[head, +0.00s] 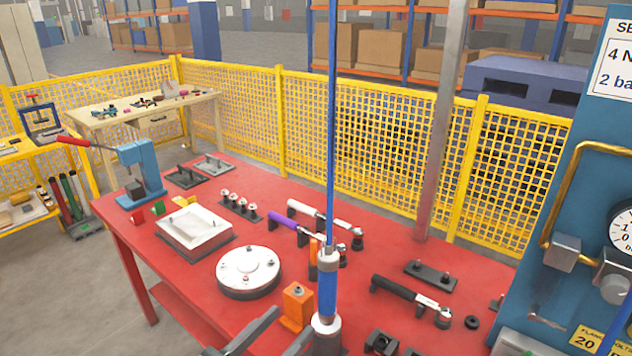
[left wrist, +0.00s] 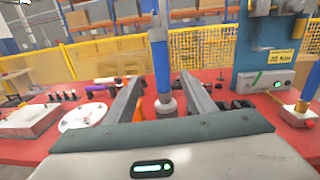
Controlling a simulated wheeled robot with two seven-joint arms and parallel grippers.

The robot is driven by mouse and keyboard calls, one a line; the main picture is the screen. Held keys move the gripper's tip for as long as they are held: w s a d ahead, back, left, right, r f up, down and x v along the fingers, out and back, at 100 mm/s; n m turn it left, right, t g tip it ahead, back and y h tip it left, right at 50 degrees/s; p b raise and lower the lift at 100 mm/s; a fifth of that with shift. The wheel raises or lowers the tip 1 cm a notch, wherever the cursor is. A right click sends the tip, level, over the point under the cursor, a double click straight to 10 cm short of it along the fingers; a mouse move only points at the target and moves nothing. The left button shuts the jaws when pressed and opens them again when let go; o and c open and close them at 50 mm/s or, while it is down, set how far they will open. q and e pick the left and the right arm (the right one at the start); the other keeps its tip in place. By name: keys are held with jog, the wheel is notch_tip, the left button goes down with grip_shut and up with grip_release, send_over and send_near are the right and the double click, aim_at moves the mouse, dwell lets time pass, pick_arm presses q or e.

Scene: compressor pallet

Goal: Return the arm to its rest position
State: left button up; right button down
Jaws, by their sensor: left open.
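My left gripper (head: 284,328) shows at the bottom edge of the head view, its two dark fingers apart. In the left wrist view my left gripper (left wrist: 158,84) is open, with both fingers pointing at the red bench. A blue and grey hanging tool (head: 327,285) stands upright on a blue line just beyond the fingers. In the left wrist view the hanging tool (left wrist: 161,70) appears between the fingers, with no visible contact. Most of my left arm is hidden. My right gripper is in neither view.
The red bench (head: 180,258) holds a round white plate (head: 248,268), a white tray (head: 194,228), an orange block (head: 297,303), a black-handled wrench (head: 405,296) and a blue press (head: 140,170). A blue panel (head: 545,255) with a gauge rises at right. Yellow fencing (head: 230,105) stands behind.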

pick_arm(q)
jog(key=s+a+f+n+g+y, duration=0.15)
jog(key=a+f+n+y, duration=0.25)
jog(key=f+n, duration=0.55)
jog(key=s+a+f+n+g+y, duration=0.15)
jog(key=a+f+n+y, duration=0.3)
jog(key=n, duration=0.95)
jog(key=s+a+f+n+g, duration=0.3)
jog(key=s+f+n+g, duration=0.1)
jog(key=s+f+n, duration=0.5)
jog(key=s+a+f+n+g, duration=0.45)
jog(key=s+f+n, duration=0.3)
jog(key=s, duration=0.25)
notch_tip(320, 180, down, 25)
jog(key=d, duration=0.2)
jog(key=s+a+f, duration=0.1)
jog(key=s+f, duration=1.2)
jog(key=f, duration=0.5)
jog(key=shift+s+a+g, duration=0.2)
jog(key=shift+a+g, duration=0.2)
jog(key=shift+g, duration=0.05)
